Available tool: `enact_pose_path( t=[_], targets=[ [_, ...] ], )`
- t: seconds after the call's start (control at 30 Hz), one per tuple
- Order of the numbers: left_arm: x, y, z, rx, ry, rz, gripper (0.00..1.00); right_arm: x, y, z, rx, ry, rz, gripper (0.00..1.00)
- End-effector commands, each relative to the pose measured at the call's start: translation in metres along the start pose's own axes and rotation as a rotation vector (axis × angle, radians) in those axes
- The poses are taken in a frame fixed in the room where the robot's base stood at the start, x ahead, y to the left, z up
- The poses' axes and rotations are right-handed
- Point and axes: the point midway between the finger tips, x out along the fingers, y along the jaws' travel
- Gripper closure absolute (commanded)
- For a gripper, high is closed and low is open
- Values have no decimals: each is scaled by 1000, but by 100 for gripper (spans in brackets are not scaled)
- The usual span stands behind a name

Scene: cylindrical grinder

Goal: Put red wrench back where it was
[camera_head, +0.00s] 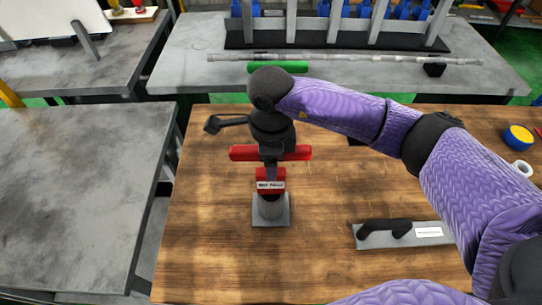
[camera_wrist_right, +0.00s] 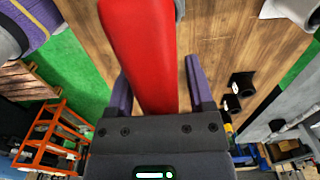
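A red bar (camera_head: 298,153), which I take for the red wrench, lies crosswise at the stand in the middle of the wooden table. Just in front of it is a red block (camera_head: 264,184) with a white label, on a grey cylinder and square plate (camera_head: 284,218). My right gripper (camera_head: 270,168) points down over the bar and hides its middle. In the right wrist view a long red piece (camera_wrist_right: 145,50) runs between the spread fingers of that gripper (camera_wrist_right: 160,85), with a gap on the right side. My left gripper is not in view.
A dark tool (camera_head: 226,122) lies beside my right wrist. Tape rolls (camera_head: 518,138) sit at the right edge. A green cylinder (camera_head: 278,67) and long rod are on the back table. The wood front left is clear.

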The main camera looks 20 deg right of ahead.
Motion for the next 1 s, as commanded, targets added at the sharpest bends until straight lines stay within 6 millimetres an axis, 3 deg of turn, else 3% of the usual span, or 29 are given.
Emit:
enact_pose_path(
  t=[0.27, 0.37, 0.7, 0.83, 1.0],
  targets=[
    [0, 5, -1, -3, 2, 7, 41, -1, 0, 0, 0, 0, 0, 25],
    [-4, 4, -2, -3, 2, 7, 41, -10, 0, 0, 0, -1, -2, 25],
    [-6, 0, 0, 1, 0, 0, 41, -99, 0, 0, -1, -2, -4, 25],
    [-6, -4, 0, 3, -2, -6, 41, -118, 0, 0, 0, -1, -2, 25],
    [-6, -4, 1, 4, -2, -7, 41, -124, 0, 0, 0, 0, 1, 25]
  ],
)
